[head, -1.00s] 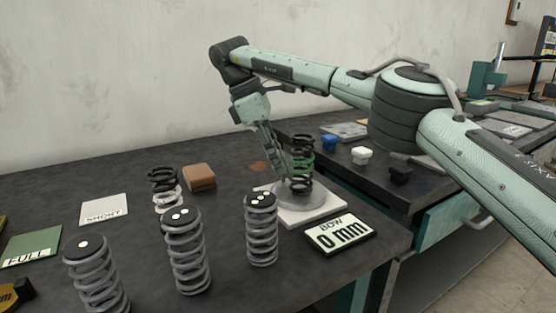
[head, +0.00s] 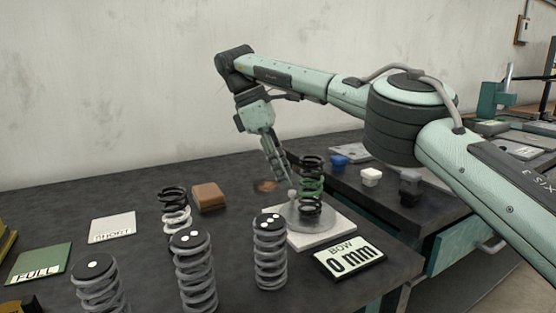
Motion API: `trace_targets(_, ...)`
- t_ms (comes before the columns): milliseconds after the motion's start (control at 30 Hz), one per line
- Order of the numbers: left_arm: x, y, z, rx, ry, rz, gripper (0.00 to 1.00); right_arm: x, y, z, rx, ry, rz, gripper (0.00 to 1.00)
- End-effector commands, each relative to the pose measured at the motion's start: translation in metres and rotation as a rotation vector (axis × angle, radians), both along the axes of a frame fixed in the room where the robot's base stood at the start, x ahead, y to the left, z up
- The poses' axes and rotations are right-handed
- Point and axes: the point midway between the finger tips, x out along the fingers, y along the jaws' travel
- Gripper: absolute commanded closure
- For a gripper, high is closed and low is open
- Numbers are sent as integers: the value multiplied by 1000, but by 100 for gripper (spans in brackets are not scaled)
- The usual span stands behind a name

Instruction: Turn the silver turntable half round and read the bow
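The silver turntable (head: 298,222) is a round disc on a pale square base near the table's right edge. A spring with black and green coils (head: 312,187) stands upright on it. A small pale knob (head: 292,196) rises at the disc's left rim. My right gripper (head: 286,179) points down just behind and above the knob, left of the spring. Its fingers look close together, but their opening and any contact with the knob are unclear. My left gripper is out of view.
Several grey springs, one of them (head: 270,252) nearest the turntable, stand in front. Blue (head: 339,162) and white (head: 371,176) pieces sit on the right bench.

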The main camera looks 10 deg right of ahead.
Motion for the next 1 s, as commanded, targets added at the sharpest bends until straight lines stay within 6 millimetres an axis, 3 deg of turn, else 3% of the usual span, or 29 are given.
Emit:
trace_targets(100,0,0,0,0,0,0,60,2,10,22,-4,-7,-1,63)
trace_targets(533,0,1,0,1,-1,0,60,4,17,41,-3,1,-1,63)
trace_targets(900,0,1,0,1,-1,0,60,4,17,43,1,-1,1,63)
trace_targets(1000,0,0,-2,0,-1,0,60,8,24,34,37,2,41,63)
